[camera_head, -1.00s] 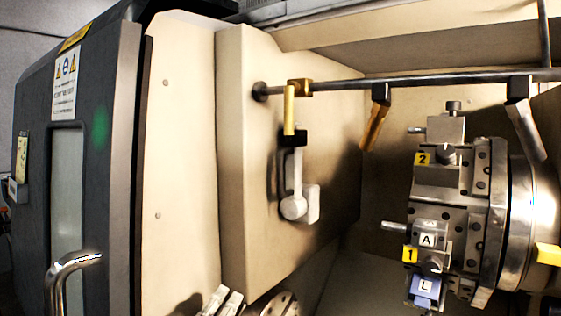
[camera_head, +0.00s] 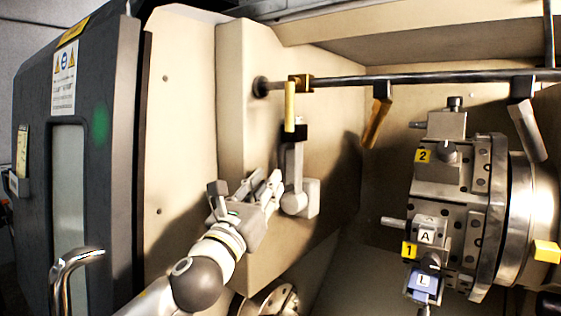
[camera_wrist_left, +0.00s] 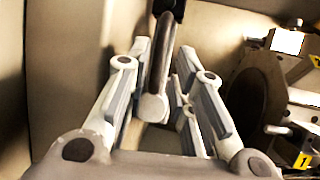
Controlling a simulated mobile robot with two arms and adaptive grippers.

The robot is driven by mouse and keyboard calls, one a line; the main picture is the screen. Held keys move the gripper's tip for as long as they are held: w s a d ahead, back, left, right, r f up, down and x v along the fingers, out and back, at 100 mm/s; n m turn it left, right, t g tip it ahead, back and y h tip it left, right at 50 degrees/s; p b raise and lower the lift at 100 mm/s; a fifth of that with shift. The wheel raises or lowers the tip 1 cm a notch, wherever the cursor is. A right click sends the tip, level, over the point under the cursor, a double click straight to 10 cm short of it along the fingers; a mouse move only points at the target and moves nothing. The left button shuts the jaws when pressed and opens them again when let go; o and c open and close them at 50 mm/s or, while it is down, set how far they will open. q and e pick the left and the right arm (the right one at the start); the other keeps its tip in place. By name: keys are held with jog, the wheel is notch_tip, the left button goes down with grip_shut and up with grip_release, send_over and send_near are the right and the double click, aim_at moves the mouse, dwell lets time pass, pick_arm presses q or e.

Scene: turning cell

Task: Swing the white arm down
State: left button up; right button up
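The white arm (camera_head: 294,168) stands upright on the beige wall panel, with a black block at its top and a round pivot at its lower end. In the left wrist view the arm (camera_wrist_left: 159,62) shows ahead, in line with the gap between the finger pads. My left gripper (camera_head: 267,187) is just left of the arm's lower part, fingers pointing at it. It also shows in the left wrist view (camera_wrist_left: 163,85), open with nothing gripped. I cannot tell whether a finger touches the arm. My right gripper is not in view.
A metal bar (camera_head: 420,80) runs across above the arm, with a yellow nozzle (camera_head: 290,105) hanging over the arm's top. The tool turret (camera_head: 450,210) stands at the right. The dark door (camera_head: 80,160) with its handle is at the left.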

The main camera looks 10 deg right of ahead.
aim_at(279, 167)
pick_arm(q)
jog(key=p+x, duration=0.2)
jog(key=x, duration=0.3)
jog(key=shift+w+d+r, duration=0.1)
jog(key=shift+d+r, duration=0.05)
jog(key=shift+p+x, duration=0.45)
jog(key=shift+x, duration=0.65)
jog(key=shift+c, duration=0.5)
grip_shut()
